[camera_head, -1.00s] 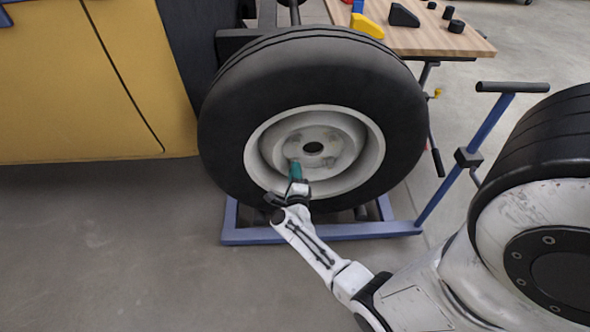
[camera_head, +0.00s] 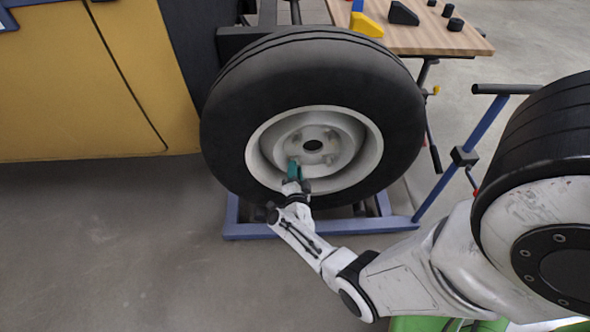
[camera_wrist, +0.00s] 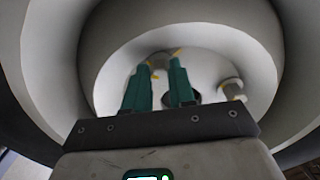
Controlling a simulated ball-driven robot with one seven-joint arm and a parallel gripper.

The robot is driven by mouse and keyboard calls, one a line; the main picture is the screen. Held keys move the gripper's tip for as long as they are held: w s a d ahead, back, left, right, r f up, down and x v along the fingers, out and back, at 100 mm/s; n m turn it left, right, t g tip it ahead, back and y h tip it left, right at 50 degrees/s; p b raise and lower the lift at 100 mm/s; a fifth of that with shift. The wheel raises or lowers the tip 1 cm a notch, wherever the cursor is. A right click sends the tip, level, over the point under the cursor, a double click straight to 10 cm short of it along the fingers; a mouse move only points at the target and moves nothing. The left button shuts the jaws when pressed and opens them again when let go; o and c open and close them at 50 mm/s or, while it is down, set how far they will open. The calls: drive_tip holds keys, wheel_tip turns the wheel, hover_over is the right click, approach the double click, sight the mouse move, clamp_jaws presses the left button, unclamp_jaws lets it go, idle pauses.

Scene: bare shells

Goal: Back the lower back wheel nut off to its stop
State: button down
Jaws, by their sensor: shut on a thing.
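The wheel (camera_head: 262,140) has a black tire and a pale rim, with several nuts around a dark center hole. My gripper (camera_head: 294,166) reaches up from below to the lower left of the hub. In the wrist view, its two green fingers (camera_wrist: 159,72) are shut around a small pale nut (camera_wrist: 158,61), which shows between the tips. The fingers partly hide this nut, and its thread and stop cannot be seen. Another nut (camera_wrist: 232,89) stands free to the right, beside the dark center hole (camera_wrist: 195,97).
A blue wheel dolly (camera_head: 340,227) frames the wheel's foot, with its handle (camera_head: 480,140) rising at the right. A yellow body panel (camera_head: 80,90) is at the left. A wooden table (camera_head: 440,35) with several blocks stands behind. The floor at the lower left is clear.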

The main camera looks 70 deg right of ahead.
drive_tip(key=shift+f+n, duration=0.1)
drive_tip(key=shift+n, duration=0.4)
drive_tip(key=c, duration=0.9)
unclamp_jaws()
drive_tip(key=shift+c, duration=0.2)
drive_tip(key=p+v, duration=0.3)
drive_tip(key=v, duration=0.7)
drive_tip(key=shift+s+a+p, duration=0.2)
drive_tip(key=shift+a+p, duration=0.15)
drive_tip(key=shift+p, duration=0.05)
